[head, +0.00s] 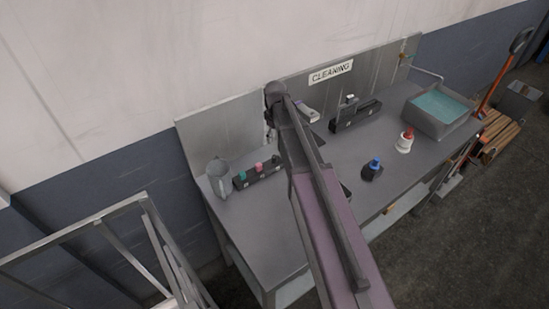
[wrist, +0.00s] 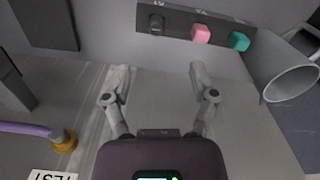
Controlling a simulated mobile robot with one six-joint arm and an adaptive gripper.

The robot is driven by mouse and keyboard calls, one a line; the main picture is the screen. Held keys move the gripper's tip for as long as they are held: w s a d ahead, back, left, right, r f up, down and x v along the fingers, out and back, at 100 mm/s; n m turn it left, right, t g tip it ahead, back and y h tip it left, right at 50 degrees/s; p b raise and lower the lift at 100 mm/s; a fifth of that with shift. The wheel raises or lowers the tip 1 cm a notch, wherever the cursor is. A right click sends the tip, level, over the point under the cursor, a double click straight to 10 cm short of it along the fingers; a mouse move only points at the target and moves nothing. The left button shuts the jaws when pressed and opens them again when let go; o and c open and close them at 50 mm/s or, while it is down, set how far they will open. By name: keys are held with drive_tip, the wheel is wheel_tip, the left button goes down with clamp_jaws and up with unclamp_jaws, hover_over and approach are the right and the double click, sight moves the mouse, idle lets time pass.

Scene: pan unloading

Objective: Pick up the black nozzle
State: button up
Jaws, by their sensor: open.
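The black nozzle (wrist: 156,24) sits at the left end of a dark rack (wrist: 178,14) at the top of the wrist view. A pink nozzle (wrist: 200,34) and a teal nozzle (wrist: 238,40) stand to its right in the same rack. In the head view this rack (head: 262,177) is at the back left of the bench, with the black nozzle (head: 275,160) at its right end, close to my arm. My gripper (wrist: 158,76) is open and empty, apart from the black nozzle. In the head view my arm hides the gripper.
A grey pitcher (head: 218,178) stands just left of the rack. A blue-topped bottle (head: 373,170), a red-topped bottle (head: 405,141), another dark rack (head: 357,117) and a water basin (head: 438,110) occupy the right side. A purple hose (wrist: 28,129) with a brass fitting shows in the wrist view.

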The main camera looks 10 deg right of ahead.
sight(274, 157)
drive_tip(key=shift+w+r+n, duration=0.2)
drive_tip(key=shift+w+n, duration=0.1)
drive_tip(key=shift+w, duration=0.35)
drive_tip(key=shift+f, duration=0.15)
wheel_tip(274, 157, down, 8)
drive_tip(key=b, duration=0.8)
drive_tip(key=shift+f+b, duration=0.2)
drive_tip(key=shift+b, duration=0.1)
drive_tip(key=shift+f, duration=0.15)
wheel_tip(274, 157, down, 5)
drive_tip(key=b, duration=0.5)
idle(0.7)
clamp_jaws()
